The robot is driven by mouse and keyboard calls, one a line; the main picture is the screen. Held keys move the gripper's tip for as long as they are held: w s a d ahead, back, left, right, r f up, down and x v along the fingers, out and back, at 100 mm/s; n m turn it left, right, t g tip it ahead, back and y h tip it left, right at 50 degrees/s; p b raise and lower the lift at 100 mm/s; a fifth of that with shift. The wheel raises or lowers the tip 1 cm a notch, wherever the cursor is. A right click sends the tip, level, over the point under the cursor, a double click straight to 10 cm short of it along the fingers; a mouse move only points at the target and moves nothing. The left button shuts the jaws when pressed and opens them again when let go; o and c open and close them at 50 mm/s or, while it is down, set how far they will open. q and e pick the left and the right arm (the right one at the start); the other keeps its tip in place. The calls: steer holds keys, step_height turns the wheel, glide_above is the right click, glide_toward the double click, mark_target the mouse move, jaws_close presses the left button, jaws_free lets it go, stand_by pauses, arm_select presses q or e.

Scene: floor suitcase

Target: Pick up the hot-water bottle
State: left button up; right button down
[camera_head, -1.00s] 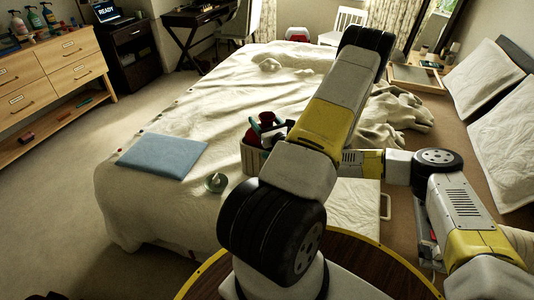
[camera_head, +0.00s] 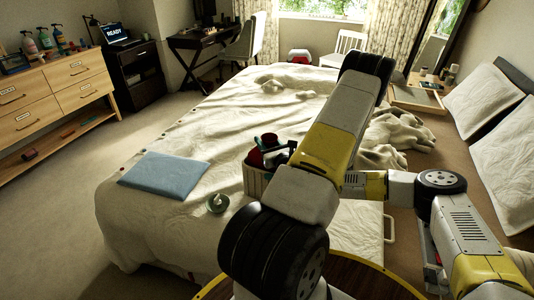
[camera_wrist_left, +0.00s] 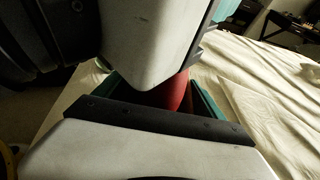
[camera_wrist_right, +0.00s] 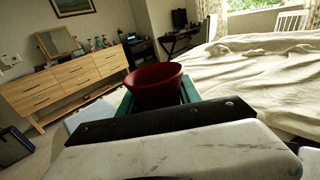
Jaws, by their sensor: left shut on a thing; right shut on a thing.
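In the left wrist view a smooth red thing (camera_wrist_left: 178,92) sits between the green fingers of my left gripper (camera_wrist_left: 165,92), which is shut on it. In the right wrist view a dark red bowl-shaped thing (camera_wrist_right: 153,84) with a round open rim sits between the teal fingers of my right gripper (camera_wrist_right: 155,98), which is shut on it. In the head view red parts (camera_head: 255,158) show just above a pale basket (camera_head: 256,184) on the bed. My left arm hides most of both grippers there. I cannot tell which red part is the hot-water bottle.
A flat blue pad (camera_head: 163,176) and a small round dish (camera_head: 217,203) lie on the bed (camera_head: 220,120), left of the basket. A tray (camera_head: 417,98) and pillows (camera_head: 484,87) are to the right. A wooden dresser (camera_head: 55,92) stands at the left, with open carpet before it.

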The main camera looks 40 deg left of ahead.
step_height(320, 180, up, 18)
stand_by(0.3)
arm_select(q)
steer(key=o, duration=1.6)
steer(key=shift+c, duration=0.2)
steer(key=shift+r, duration=0.1)
step_height(320, 180, up, 10)
steer(key=shift+f, duration=0.1)
